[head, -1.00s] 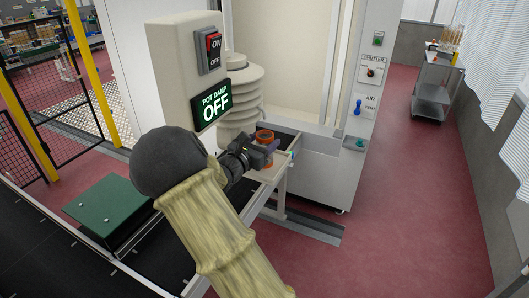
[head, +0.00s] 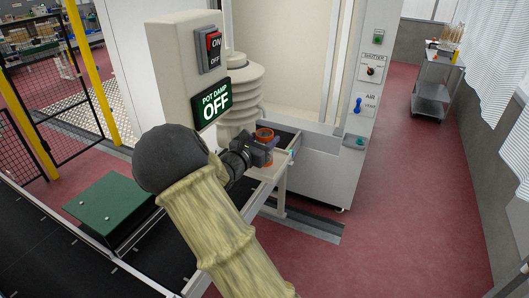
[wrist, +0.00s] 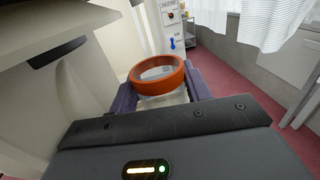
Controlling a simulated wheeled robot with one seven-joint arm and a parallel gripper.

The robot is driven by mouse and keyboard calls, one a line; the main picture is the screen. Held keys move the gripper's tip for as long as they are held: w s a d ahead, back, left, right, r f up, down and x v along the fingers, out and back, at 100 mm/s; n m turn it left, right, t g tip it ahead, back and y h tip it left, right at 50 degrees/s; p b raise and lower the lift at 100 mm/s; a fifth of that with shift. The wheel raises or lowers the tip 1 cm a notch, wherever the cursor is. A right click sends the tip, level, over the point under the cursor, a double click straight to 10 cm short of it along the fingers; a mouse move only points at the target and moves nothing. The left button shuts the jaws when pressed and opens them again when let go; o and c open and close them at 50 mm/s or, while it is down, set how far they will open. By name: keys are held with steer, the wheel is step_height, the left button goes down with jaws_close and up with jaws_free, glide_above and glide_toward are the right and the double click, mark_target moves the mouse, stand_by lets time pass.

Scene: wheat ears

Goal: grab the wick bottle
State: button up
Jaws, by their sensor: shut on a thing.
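The wick bottle (head: 264,134) shows as an orange-brown ring-shaped top in the head view, at the small pale stand beside the machine. In the wrist view its orange rim (wrist: 157,75) and a clear or pale body below it stand between the purple fingers. My gripper (head: 262,149) is shut on it, one finger on each side. In the wrist view my gripper (wrist: 160,92) hides the lower part of the bottle, so I cannot tell whether its base touches the stand.
The pale stand (head: 281,174) is under the gripper. A ribbed white column (head: 241,90) and a switch box (head: 188,60) reading "POT DAMP OFF" are close on the left. A control panel (head: 369,90) rises on the right.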

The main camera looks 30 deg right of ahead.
steer(key=shift+r, duration=0.1)
steer(key=shift+r+b, duration=0.5)
step_height(320, 180, up, 2)
steer(key=shift+b, duration=0.6)
steer(key=b+v, duration=0.5)
steer(key=v, duration=1.3)
steer(key=shift+b, duration=0.3)
